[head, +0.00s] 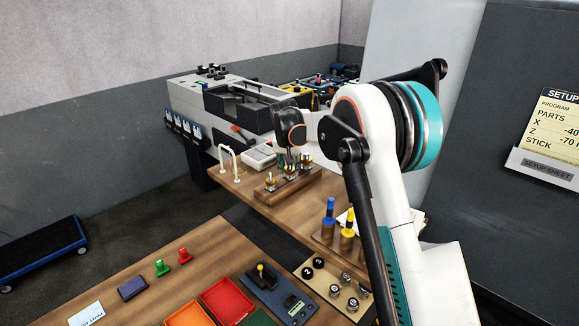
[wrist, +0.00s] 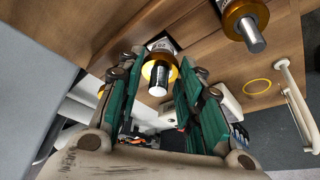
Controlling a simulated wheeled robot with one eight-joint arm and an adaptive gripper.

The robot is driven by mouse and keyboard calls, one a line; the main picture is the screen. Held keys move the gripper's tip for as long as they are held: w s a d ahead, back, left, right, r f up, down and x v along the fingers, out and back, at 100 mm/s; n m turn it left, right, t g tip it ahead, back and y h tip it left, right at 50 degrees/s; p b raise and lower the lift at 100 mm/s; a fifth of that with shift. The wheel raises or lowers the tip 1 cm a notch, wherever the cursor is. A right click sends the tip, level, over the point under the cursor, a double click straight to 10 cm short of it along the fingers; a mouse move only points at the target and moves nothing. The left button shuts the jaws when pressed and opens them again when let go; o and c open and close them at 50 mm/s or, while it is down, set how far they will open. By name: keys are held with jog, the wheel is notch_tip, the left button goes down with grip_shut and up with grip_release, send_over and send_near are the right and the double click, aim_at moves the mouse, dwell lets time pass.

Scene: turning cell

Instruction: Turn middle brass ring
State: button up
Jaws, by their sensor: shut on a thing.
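A wooden block on the bench carries a row of brass rings on silver posts. In the head view the near brass ring (head: 270,184) and the far brass ring (head: 306,159) stand either side of the middle brass ring (head: 290,171). My gripper (head: 291,156) comes down over the middle one from above. In the wrist view the middle brass ring (wrist: 158,72), with its silver post end, sits between the green pads of my gripper (wrist: 160,80), which is shut on it. Another brass ring (wrist: 243,16) is clear of the fingers at upper right.
A white looped handle (head: 228,160) stands left of the block, with a grey device (head: 260,156) behind. Blue and yellow pegs (head: 346,226) stand at right. A grey machine (head: 235,105) is behind.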

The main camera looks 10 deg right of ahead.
jog(key=o, duration=1.1)
jog(key=shift+c, duration=0.2)
jog(key=shift+r, duration=0.1)
jog(key=v, duration=1.1)
jog(key=shift+s+r, duration=0.2)
jog(key=shift+r, duration=0.15)
jog(key=shift+a, duration=0.1)
